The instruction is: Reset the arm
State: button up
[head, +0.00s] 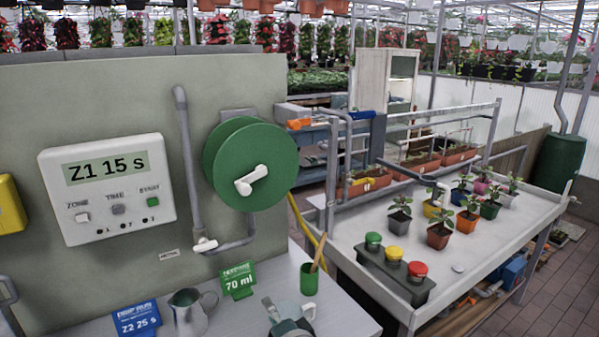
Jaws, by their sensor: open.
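A grey-green panel carries a control box (107,189) reading "Z1 15 s" and a green reel (250,163). The bench below holds a metal jug (188,312) and green cup (309,279). Right, a table (515,243) holds potted plants and a button box (395,277).

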jog(key=s+d+r+n+g+h, duration=0.1)
jog(key=s+d+n+g+h, duration=0.1)
jog(key=d, duration=0.4)
jog(key=s+d+r+n+g+h, duration=0.1)
jog(key=s+d+r+n+h, duration=0.1)
jog(key=d, duration=0.4)
jog(key=s+d+n+g+h, duration=0.1)
jog(key=s+d+n+g, duration=0.1)
jog(key=s, duration=0.5)
jog(key=s+d+r+n+g+h, duration=0.1)
jog(key=s+d+n+g+h, duration=0.1)
jog(key=s+d, duration=0.5)
jog(key=shift+s+n+g, duration=0.45)
jog(key=shift+n+g, duration=0.35)
jog(key=shift+n, duration=0.2)
jog(key=shift+r, duration=0.1)
